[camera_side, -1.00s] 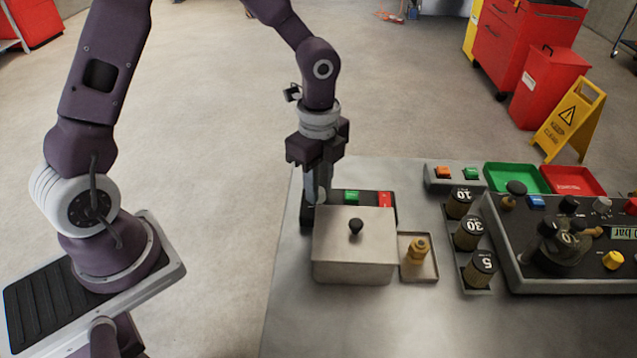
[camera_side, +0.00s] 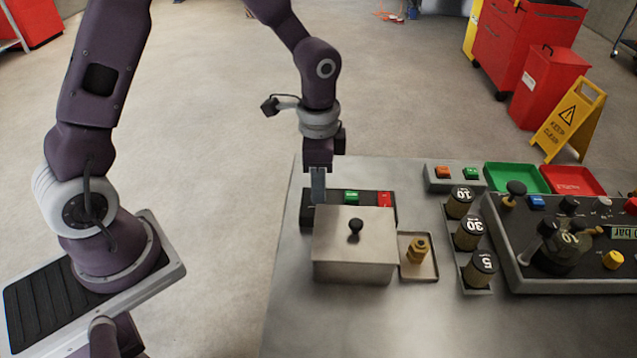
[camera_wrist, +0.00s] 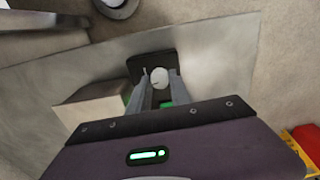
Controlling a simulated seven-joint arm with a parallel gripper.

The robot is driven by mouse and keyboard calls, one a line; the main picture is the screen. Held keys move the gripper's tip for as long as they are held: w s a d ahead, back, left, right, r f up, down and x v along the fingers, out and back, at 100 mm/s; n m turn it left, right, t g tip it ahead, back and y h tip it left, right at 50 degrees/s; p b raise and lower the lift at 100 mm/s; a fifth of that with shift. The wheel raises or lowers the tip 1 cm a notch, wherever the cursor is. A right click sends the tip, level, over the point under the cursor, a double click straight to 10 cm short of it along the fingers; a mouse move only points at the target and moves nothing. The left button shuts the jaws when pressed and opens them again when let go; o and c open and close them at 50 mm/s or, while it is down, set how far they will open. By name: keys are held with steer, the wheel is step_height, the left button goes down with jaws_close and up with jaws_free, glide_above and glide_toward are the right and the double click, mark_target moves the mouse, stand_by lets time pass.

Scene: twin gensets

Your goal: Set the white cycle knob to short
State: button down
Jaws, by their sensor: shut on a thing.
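The white cycle knob (camera_wrist: 159,77) shows as a pale round cap between my fingers in the wrist view. It sits on a dark panel (camera_wrist: 140,64), which also stands behind the metal box in the side view (camera_side: 368,198). My gripper (camera_side: 318,200) points down at the panel's left end, its fingers shut on the knob. It also shows in the wrist view (camera_wrist: 156,80). The fingers hide the knob in the side view. I cannot read the knob's setting or any label. A green button (camera_side: 351,197) and a red button (camera_side: 385,200) are on the same panel.
A metal box with a black-knobbed lid (camera_side: 353,248) stands close in front of the panel. A brass fitting (camera_side: 418,250) sits in a small tray beside it. Several black-topped canisters (camera_side: 468,233) and a larger control panel (camera_side: 520,270) stand to the right.

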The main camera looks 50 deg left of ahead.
steer(key=shift+n, duration=1.9)
steer(key=c, duration=1.2)
jaws_free()
step_height(320, 180, up, 7)
steer(key=shift+r, duration=0.1)
steer(key=s+r+n+t, duration=0.1)
steer(key=s+r+t, duration=0.1)
steer(key=s+r, duration=0.2)
steer(key=s+a+r+n+t, duration=0.1)
steer(key=s+r, duration=0.3)
steer(key=s, duration=0.5)
steer(key=s+a+r+n+t, duration=0.1)
steer(key=s+r+n+t, duration=0.1)
steer(key=s, duration=0.4)
steer(key=shift+s+a+r+n+t, duration=0.1)
steer(key=shift+s+r+n+t, duration=0.1)
steer(key=shift+r, duration=0.25)
steer(key=shift+s+a+r+n+t, duration=0.1)
steer(key=shift+s+r+n, duration=0.1)
steer(key=shift+r, duration=0.25)
